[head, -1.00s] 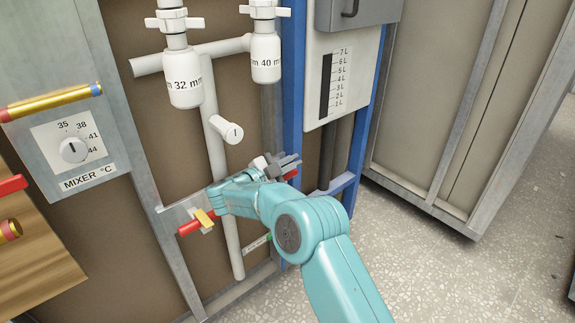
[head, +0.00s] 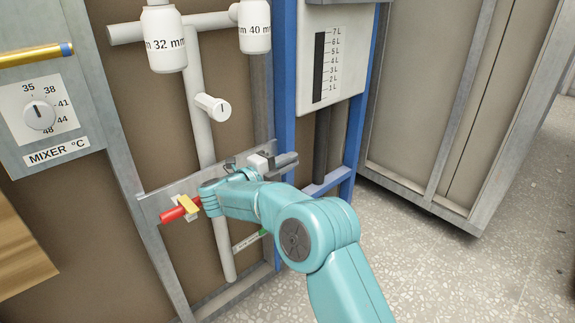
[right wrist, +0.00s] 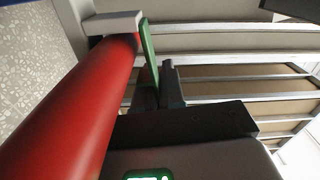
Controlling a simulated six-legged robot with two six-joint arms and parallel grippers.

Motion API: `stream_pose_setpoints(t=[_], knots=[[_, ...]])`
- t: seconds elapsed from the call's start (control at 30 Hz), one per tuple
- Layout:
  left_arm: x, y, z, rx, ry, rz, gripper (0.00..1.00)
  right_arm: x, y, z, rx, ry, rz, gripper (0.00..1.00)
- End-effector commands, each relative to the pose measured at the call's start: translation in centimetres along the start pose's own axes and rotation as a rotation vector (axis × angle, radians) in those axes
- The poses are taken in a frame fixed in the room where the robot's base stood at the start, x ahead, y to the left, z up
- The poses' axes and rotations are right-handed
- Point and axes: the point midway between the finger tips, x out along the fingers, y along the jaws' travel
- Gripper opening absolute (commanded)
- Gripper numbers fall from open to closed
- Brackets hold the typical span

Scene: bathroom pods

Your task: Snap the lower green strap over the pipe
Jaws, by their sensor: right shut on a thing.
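A red pipe (head: 181,209) runs along a metal rail and passes behind my right arm in the head view. A yellow strap (head: 189,205) and pale saddle sit at its left part. In the right wrist view the red pipe (right wrist: 75,100) fills the left side, with a pale grey saddle (right wrist: 115,23) at its far end. A thin green strap (right wrist: 149,55) stands up beside the pipe. The strap's lower part is hidden. My left gripper is out of view.
A white vertical pipe (head: 199,110) with a capped branch (head: 213,106) stands behind my arm. A blue post (head: 285,80) and white level gauge (head: 332,60) are to the right. A green tab (head: 263,232) with a label sits below the arm. The speckled floor at right is clear.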

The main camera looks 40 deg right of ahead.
Motion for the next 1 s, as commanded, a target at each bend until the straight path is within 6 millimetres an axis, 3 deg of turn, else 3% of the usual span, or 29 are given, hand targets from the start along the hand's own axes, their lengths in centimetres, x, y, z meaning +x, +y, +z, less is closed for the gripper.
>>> stream_pose_setpoints(t=[0.5,0.6,0.87,1.0], knots=[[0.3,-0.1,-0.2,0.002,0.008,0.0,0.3,-0.2,0.1,0.1,0.019,-0.005,-0.001,0.0],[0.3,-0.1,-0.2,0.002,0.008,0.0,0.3,-0.2,0.1,0.1,0.019,-0.005,-0.001,0.3],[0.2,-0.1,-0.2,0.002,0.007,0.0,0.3,-0.1,0.0,0.1,0.018,-0.002,0.0,0.3],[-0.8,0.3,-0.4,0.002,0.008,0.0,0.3,-0.1,-0.6,0.0,-0.024,-0.002,0.0,0.3]])
